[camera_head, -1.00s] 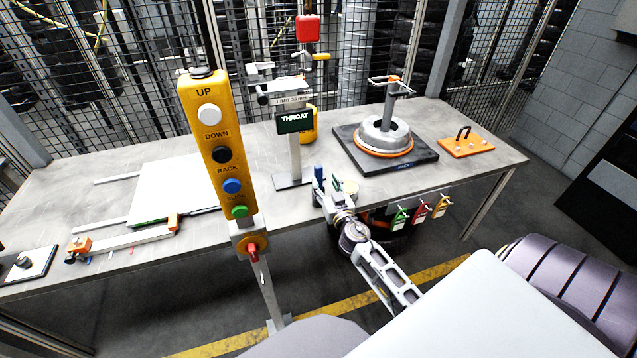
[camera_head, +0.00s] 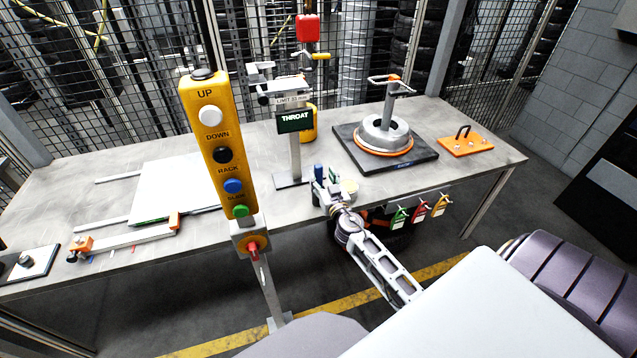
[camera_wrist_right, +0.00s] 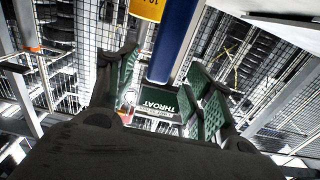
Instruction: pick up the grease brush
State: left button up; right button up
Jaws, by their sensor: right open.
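The grease brush appears to be the upright blue handle (camera_head: 318,172) at the front edge of the bench, just below the gauge stand. In the right wrist view a blue handle (camera_wrist_right: 176,40) runs down from the top edge between the two green-padded fingers. My right gripper (camera_head: 327,182) is at the handle; in the wrist view its fingers (camera_wrist_right: 162,100) stand apart on either side, with gaps visible. The brush's lower end is hidden by the gripper in the head view. My left gripper is not in view.
The THROAT gauge stand (camera_head: 294,122) rises just behind. A yellow button pendant (camera_head: 207,110) stands left. A hub on a black plate (camera_head: 424,168) lies right. Coloured tags (camera_head: 420,211) hang below the bench edge (camera_head: 480,170). A pale round thing (camera_head: 349,187) sits beside the gripper.

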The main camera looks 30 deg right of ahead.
aim_at(320, 172)
jog(key=shift+p+x, duration=0.4)
jog(key=shift+x, duration=0.95)
jog(key=shift+w+d, duration=0.1)
jog(key=shift+w, duration=0.65)
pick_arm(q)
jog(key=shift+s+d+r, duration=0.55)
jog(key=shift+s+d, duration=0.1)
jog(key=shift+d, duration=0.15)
pick_arm(e)
jog(key=shift+w, duration=0.15)
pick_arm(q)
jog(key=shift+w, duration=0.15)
pick_arm(e)
jog(key=c, duration=0.7)
grip_shut()
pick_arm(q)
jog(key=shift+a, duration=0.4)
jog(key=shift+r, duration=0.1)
